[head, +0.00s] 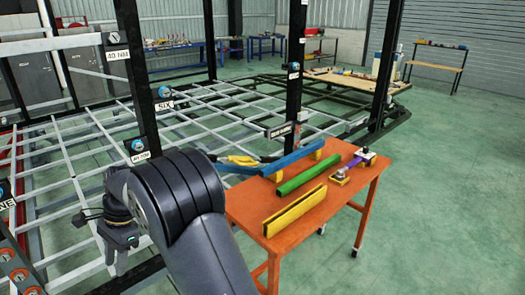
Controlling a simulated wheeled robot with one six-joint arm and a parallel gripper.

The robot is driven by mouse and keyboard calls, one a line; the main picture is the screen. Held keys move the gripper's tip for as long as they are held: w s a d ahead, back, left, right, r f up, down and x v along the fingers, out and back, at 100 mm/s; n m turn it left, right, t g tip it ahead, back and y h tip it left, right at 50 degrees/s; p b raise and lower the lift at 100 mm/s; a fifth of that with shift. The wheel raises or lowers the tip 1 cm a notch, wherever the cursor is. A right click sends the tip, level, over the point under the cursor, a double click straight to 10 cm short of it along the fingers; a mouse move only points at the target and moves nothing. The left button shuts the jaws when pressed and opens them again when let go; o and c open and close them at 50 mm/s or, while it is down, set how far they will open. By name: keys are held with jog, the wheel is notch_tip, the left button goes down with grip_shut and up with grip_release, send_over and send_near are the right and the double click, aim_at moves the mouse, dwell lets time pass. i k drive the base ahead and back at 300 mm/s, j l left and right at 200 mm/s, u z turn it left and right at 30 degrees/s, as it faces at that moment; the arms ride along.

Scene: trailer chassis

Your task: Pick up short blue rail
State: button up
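A blue rail (292,158) lies at the back of the orange table (340,208), beyond a green rail (301,175). A second blue piece (236,168) shows at the table's back left corner, close to some yellow pieces; its near side is partly hidden by my arm. I cannot tell which blue piece is the short rail. My gripper (117,246) hangs left of the table, well apart from both blue pieces. Its fingers are small and dark, so I cannot tell whether they are open. I see nothing held in it.
A yellow rail (294,210) lies at the table's front, and a purple-handled tool (350,168) at its right. A grey trailer frame (190,110) with dark posts stands behind and left. The green floor (450,200) at right is clear.

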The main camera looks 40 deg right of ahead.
aim_at(267, 170)
jog(key=i+l, duration=0.1)
jog(key=l, duration=0.4)
jog(key=l+z, duration=0.1)
jog(key=l, duration=0.35)
jog(key=i+l+z, duration=0.1)
jog(key=l, duration=0.4)
jog(key=i+l, duration=0.2)
jog(key=l, duration=0.25)
jog(key=i+l+z, duration=0.1)
jog(key=l, duration=0.35)
jog(key=i+l, duration=0.15)
jog(key=l, duration=0.3)
jog(key=i+l+z, duration=0.1)
jog(key=l, duration=0.35)
jog(key=i+l, duration=0.2)
jog(key=l, duration=0.25)
jog(key=l+z, duration=0.05)
